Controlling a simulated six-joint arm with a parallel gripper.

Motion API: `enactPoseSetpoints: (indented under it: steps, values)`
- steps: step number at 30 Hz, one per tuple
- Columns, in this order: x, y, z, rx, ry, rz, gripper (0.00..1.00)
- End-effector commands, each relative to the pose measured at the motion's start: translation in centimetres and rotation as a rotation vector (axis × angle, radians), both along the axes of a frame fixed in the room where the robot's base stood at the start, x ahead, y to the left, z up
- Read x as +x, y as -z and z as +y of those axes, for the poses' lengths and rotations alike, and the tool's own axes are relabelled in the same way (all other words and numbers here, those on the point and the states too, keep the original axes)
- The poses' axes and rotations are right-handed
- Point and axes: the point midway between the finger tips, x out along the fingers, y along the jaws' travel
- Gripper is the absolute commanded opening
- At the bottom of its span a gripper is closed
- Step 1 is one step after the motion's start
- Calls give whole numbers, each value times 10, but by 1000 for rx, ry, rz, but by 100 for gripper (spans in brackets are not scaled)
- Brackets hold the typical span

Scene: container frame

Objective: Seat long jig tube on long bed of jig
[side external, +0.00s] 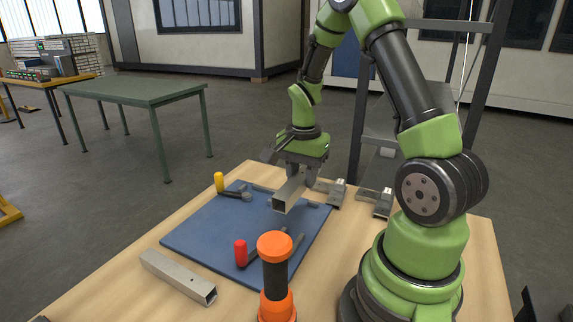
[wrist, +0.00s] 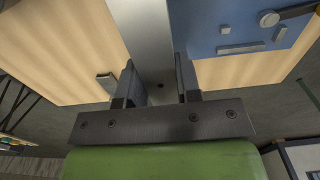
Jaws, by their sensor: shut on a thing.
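A grey square metal tube (side external: 287,195) is in my gripper (side external: 296,172), held tilted in the picture above the far part of the blue jig plate (side external: 200,232). Its open end faces the side camera. In the wrist view, the tube (wrist: 150,35) runs up between the two fingers of my gripper (wrist: 157,80), which is shut on it. The blue plate (wrist: 225,35) shows at the upper right there, with small grey blocks on it. The plate carries a red-handled clamp (side external: 241,252) and a yellow-handled clamp (side external: 219,182). I cannot tell which blocks form the long bed.
A second square tube (side external: 178,276) lies on the wooden table at the front left. Grey brackets (side external: 338,192) (side external: 383,203) stand right of the plate. An orange and black post (side external: 275,275) stands at the front. The plate's middle is mostly clear.

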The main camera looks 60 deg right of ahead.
Motion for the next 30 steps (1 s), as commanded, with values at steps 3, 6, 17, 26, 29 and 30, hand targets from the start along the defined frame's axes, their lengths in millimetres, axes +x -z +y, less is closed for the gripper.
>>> enactPoseSetpoints:
  steps: [3, 6, 17, 26, 29, 30]
  values:
    - [-1, 19, 1, 3, 1, 5, 6]
    - [0, 31, 1, 2, 1, 3, 6]
    - [0, 56, 1, 2, 1, 3, 6]
    - [0, 82, 0, 1, 1, 2, 6]
    - [1, 88, 0, 0, 1, 1, 6]
    - [1, 89, 0, 0, 2, 1, 6]
